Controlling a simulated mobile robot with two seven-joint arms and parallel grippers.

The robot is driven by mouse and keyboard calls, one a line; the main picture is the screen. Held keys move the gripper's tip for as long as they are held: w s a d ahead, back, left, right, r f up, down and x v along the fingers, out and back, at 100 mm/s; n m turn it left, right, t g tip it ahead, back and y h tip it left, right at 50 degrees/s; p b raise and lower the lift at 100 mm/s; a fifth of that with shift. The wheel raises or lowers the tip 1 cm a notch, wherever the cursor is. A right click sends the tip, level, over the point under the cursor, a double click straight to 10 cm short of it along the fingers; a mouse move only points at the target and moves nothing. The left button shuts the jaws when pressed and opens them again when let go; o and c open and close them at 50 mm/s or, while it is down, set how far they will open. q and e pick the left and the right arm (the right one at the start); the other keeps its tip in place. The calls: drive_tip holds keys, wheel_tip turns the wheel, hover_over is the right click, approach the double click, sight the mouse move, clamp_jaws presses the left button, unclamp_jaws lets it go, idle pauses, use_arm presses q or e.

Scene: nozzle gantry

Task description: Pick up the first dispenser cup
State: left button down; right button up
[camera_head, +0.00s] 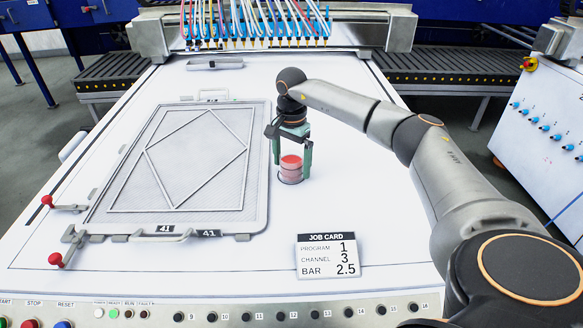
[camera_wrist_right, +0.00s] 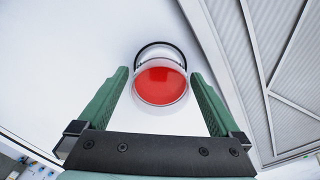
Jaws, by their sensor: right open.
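A small clear dispenser cup (camera_head: 291,169) with red contents stands upright on the white table, right of the framed screen. My right gripper (camera_head: 291,160) reaches down over it with its two green fingers apart, one on each side of the cup. In the right wrist view the cup (camera_wrist_right: 161,84) shows from above, with a dark curved line along its far side. The open fingers (camera_wrist_right: 160,88) flank it, with gaps visible between fingers and cup. My left gripper is not in view.
A framed mesh screen (camera_head: 256,190) with toggle clamps lies left of the cup. A job card (camera_head: 327,256) stands nearer the front. A gantry with several nozzles (camera_head: 255,38) spans the back.

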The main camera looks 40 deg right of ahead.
drive_tip(key=shift+f, duration=0.3)
drive_tip(key=shift+r, duration=0.1)
clamp_jaws()
idle(0.5)
